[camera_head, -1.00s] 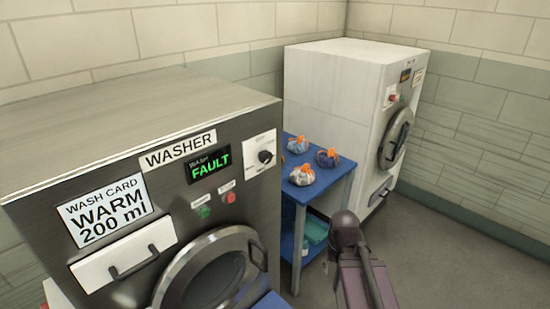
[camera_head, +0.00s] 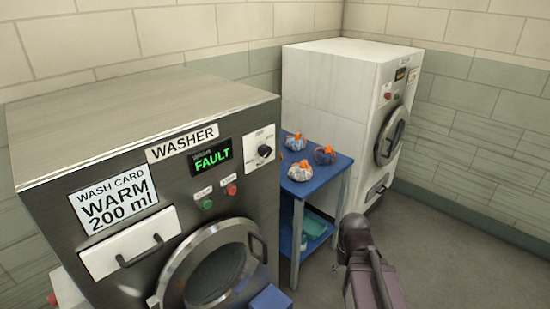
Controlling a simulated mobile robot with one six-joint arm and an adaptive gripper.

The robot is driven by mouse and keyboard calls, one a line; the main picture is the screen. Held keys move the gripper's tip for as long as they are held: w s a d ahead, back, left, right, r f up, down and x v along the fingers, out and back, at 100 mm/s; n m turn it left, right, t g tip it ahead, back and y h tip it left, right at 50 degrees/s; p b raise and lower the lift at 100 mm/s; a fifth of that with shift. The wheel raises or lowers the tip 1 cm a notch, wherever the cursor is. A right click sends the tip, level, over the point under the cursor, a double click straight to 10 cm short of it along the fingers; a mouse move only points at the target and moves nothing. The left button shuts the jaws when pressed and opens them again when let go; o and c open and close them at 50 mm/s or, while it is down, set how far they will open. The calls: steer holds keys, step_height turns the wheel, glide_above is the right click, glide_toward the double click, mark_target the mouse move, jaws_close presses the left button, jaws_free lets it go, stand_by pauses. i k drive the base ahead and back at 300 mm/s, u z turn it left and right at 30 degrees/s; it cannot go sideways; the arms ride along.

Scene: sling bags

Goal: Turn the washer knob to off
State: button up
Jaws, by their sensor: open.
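The washer (camera_head: 140,110) is a large grey metal machine at the left of the head view. Its black knob (camera_head: 264,151) sits on a small white dial plate (camera_head: 255,140) at the upper right of the front panel. The dial's printing and the knob's exact setting are too small to read. The display (camera_head: 211,157) beside it shows FAULT in green. Part of my arm shows at the lower right, in front of the floor and right of the washer. My gripper is not in the picture.
A blue table (camera_head: 310,186) with several small tied bags stands right of the washer. A white machine (camera_head: 345,100) stands behind it. The washer's round door (camera_head: 215,232) looks closed. A green button (camera_head: 207,204) and red button (camera_head: 231,189) sit below the display. Floor is clear at right.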

mark_target(264, 150)
steer(key=z, duration=0.05)
steer(key=k, duration=1.05)
steer(key=u, duration=0.4)
steer(key=i, duration=1)
steer(key=u, duration=0.05)
